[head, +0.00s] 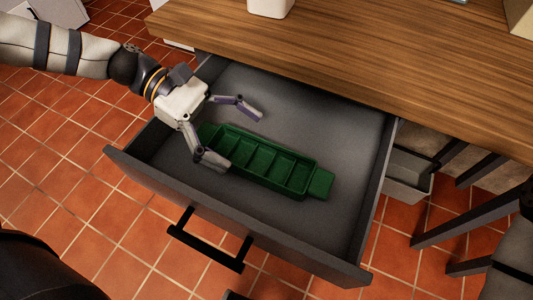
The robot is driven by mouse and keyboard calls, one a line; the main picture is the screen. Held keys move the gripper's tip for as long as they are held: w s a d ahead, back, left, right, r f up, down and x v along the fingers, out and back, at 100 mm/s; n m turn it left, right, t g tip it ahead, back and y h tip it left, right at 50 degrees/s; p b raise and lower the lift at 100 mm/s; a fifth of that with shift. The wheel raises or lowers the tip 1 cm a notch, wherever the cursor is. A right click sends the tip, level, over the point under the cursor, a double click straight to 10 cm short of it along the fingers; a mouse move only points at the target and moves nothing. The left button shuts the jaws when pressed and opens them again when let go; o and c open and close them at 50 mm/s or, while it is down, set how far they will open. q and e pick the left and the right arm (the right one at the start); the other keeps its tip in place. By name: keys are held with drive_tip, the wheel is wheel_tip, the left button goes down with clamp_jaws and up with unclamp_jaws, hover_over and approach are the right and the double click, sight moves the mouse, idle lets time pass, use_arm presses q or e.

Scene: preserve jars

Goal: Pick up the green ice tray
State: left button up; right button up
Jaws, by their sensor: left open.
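The green ice tray (268,162) lies in the open grey drawer (345,125), toward its front and middle. It is long, with several compartments in a row and a flat tab at its right end. My left gripper (242,137) is open above the tray's left end, with one finger on the far side and one on the near side. The fingers hide part of that end. I cannot tell whether they touch it. My right gripper is not in view.
The drawer's raised walls surround the tray, with a black handle (208,240) on the front. A wooden worktop (370,60) overhangs the back of the drawer. A white object (270,7) stands on it. The drawer floor right of the tray is bare.

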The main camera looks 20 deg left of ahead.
sight(281, 174)
use_arm(q)
drive_tip(key=b+x, duration=0.2)
drive_tip(key=x, duration=0.7)
drive_tip(key=shift+d+f, duration=0.1)
drive_tip(key=shift+f, duration=0.15)
drive_tip(key=shift+w, duration=0.1)
drive_tip(key=c, duration=1.2)
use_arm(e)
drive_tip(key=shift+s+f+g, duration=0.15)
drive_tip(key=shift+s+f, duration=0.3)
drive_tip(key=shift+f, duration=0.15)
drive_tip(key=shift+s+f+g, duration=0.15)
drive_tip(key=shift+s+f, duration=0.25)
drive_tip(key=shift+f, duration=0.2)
